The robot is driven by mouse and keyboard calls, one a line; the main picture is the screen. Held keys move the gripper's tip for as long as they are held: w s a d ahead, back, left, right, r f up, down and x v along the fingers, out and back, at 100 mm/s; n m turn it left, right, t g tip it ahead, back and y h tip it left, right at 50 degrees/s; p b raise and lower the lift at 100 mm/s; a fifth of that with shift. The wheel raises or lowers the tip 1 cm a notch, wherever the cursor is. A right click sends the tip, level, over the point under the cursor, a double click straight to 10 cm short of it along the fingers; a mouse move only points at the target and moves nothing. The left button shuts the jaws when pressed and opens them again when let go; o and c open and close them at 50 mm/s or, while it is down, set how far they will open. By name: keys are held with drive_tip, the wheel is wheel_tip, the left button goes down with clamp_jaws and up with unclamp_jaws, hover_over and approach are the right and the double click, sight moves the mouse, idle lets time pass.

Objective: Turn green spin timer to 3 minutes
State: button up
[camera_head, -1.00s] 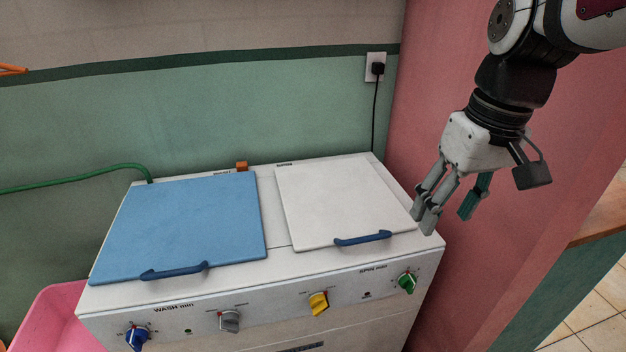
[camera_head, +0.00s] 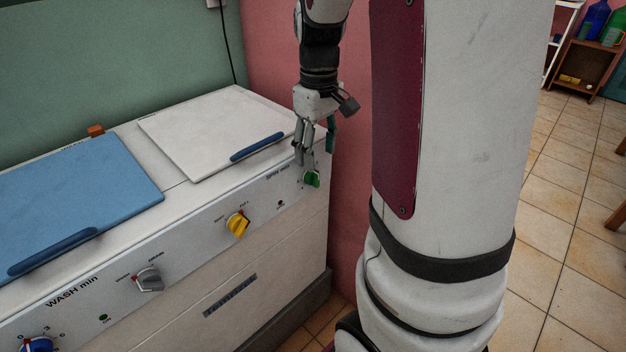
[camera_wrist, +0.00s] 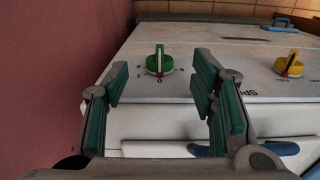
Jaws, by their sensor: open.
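The green spin timer knob (camera_head: 312,179) is at the right end of the washer's front panel, under the label "SPIN min". In the wrist view the knob (camera_wrist: 160,63) stands beyond my fingertips, between them and slightly left of centre, its grip bar lined up with the 0 mark below it. My gripper (camera_head: 306,150) is open and empty, close to the knob, and its fingers point down toward it in the head view. The wrist view shows the open fingers (camera_wrist: 162,85) apart, not touching the knob. The dial's other marks are too small to read.
A yellow knob (camera_head: 237,224), a grey knob (camera_head: 147,279) and a blue knob (camera_head: 38,344) share the panel (camera_head: 190,252). A white lid (camera_head: 200,130) with a blue handle and a blue lid (camera_head: 75,195) lie shut on top. A pink wall (camera_head: 268,60) stands beside the washer.

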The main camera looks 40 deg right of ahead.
sight(318, 174)
wheel_tip(318, 174, down, 7)
drive_tip(key=shift+f+b, duration=0.15)
drive_tip(key=shift+b, duration=1)
drive_tip(key=shift+c, duration=0.3)
clamp_jaws()
drive_tip(key=shift+d, duration=0.1)
